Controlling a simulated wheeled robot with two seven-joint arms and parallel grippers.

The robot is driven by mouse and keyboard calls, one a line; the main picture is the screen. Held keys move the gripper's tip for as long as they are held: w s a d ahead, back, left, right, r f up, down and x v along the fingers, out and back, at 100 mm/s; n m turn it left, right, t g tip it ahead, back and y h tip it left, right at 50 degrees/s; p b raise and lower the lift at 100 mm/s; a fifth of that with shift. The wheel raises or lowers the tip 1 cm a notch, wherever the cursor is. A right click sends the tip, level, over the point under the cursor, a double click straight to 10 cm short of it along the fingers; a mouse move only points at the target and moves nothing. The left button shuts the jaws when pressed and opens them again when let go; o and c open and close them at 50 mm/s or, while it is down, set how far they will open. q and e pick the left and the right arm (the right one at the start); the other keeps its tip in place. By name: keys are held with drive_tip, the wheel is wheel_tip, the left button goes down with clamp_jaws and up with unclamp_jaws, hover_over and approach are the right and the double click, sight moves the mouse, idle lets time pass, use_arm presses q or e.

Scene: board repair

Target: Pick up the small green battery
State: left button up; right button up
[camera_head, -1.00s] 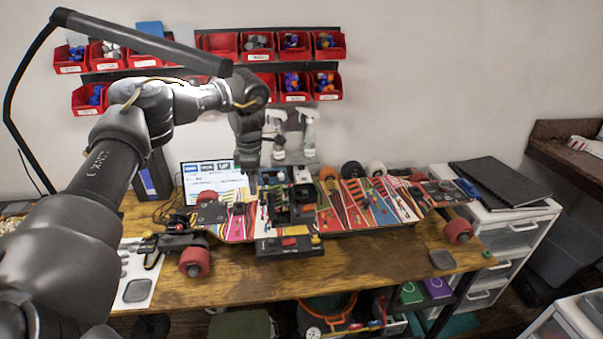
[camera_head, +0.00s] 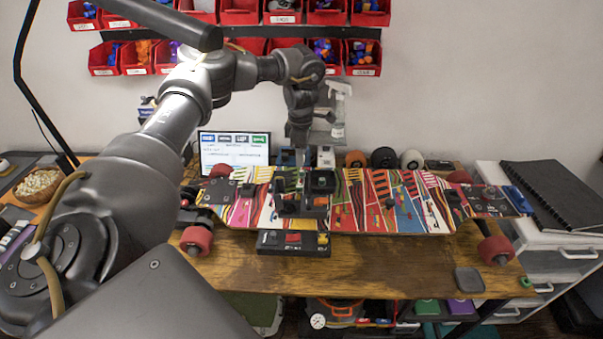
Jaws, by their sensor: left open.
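My left gripper (camera_head: 300,145) points down above the back edge of the patterned skateboard deck (camera_head: 415,208), near the middle of the bench. It is open; its fingertips are hard to tell from the dark parts behind them. A black device (camera_head: 320,182) sits on the deck just below and right of it. A small green piece (camera_head: 525,282) lies at the bench's right front edge, well away from the gripper; I cannot tell whether it is the battery. No other small green battery can be made out on the bench. My right gripper is not in view.
A black box with a red part (camera_head: 293,242) stands before the deck. Several wheels (camera_head: 384,158) and a screen (camera_head: 235,149) stand behind it. Red bins (camera_head: 363,57) hang on the wall.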

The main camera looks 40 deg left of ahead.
sight(302, 171)
use_arm(q)
drive_tip(key=shift+w+a+f, duration=0.1)
drive_tip(key=shift+w+f, duration=0.65)
drive_tip(key=shift+f, duration=0.1)
drive_tip(key=shift+s+f+p, duration=0.1)
drive_tip(key=shift+s+p, duration=0.3)
drive_tip(key=shift+s, duration=0.2)
wheel_tip(302, 171, down, 5)
drive_tip(key=shift+w+r+p, duration=0.15)
drive_tip(key=shift+r+p, duration=0.05)
drive_tip(key=shift+p, duration=0.45)
drive_tip(key=shift+r, duration=0.1)
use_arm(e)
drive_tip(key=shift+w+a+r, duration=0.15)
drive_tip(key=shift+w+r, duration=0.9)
use_arm(q)
drive_tip(key=shift+c, duration=0.3)
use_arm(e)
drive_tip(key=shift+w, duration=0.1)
use_arm(q)
drive_tip(key=c, duration=0.7)
clamp_jaws()
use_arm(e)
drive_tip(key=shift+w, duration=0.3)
